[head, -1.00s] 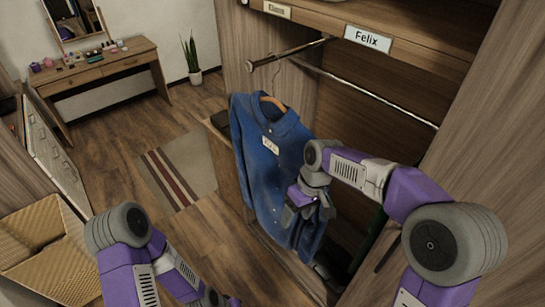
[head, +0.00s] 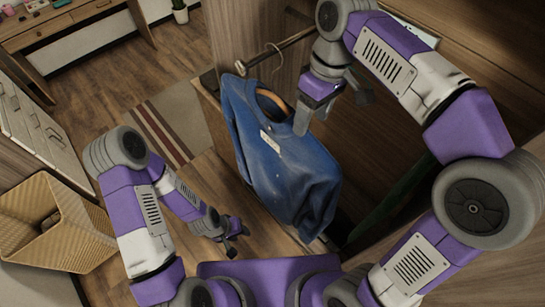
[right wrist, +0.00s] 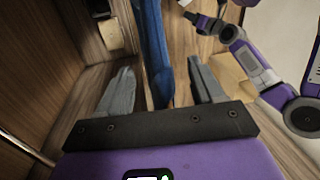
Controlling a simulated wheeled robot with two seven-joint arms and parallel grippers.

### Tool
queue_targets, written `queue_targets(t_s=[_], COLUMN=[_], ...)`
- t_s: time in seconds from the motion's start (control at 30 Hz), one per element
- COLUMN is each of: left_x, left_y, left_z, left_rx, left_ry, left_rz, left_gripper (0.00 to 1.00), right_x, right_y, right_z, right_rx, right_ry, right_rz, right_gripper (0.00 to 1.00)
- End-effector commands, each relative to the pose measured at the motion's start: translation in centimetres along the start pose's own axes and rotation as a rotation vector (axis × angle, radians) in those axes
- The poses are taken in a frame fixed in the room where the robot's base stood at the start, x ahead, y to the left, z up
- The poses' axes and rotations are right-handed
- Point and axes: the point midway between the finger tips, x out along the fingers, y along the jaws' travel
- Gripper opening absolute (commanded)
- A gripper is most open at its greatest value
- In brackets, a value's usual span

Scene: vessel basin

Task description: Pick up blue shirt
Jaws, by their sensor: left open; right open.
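The blue shirt (head: 285,175) hangs on a wooden hanger (head: 272,98) below a short metal rod in the wardrobe, with a white tag on its chest. My right gripper (head: 332,105) is open, beside the shirt's upper right shoulder near the collar. In the right wrist view the shirt (right wrist: 153,45) shows edge-on as a blue strip between the two spread fingers. Neither finger is clearly closed on the cloth. My left gripper (head: 236,232) is open and empty, low and to the left of the shirt. It also shows in the right wrist view (right wrist: 207,22).
A wicker basket (head: 62,250) stands on the floor at left, beside a white drawer chest (head: 35,135). The metal rod (head: 272,52) projects near the hanger. A wardrobe panel stands behind the rod. A striped rug (head: 160,130) lies on open floor.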

Motion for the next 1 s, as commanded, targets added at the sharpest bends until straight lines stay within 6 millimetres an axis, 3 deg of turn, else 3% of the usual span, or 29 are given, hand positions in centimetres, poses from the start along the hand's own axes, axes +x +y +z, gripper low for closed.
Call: queue_targets(t_s=[0.37,0.67,1.0], left_x=[0.5,0.5,0.5], left_y=[-0.2,-0.2,-0.2], left_z=[-0.1,-0.1,-0.1], left_rx=[0.000,0.000,0.000], left_ry=[0.001,0.001,0.001], left_rz=[0.000,0.000,0.000], left_gripper=[0.43,0.43,0.43], right_x=[4.8,5.4,5.3], right_y=[0.4,0.4,0.4], right_z=[0.7,0.7,0.7], right_rx=[-0.001,0.000,0.000], right_ry=[-0.003,0.000,0.000], right_rz=[-0.001,0.000,0.000], right_gripper=[0.67,0.67,0.18])
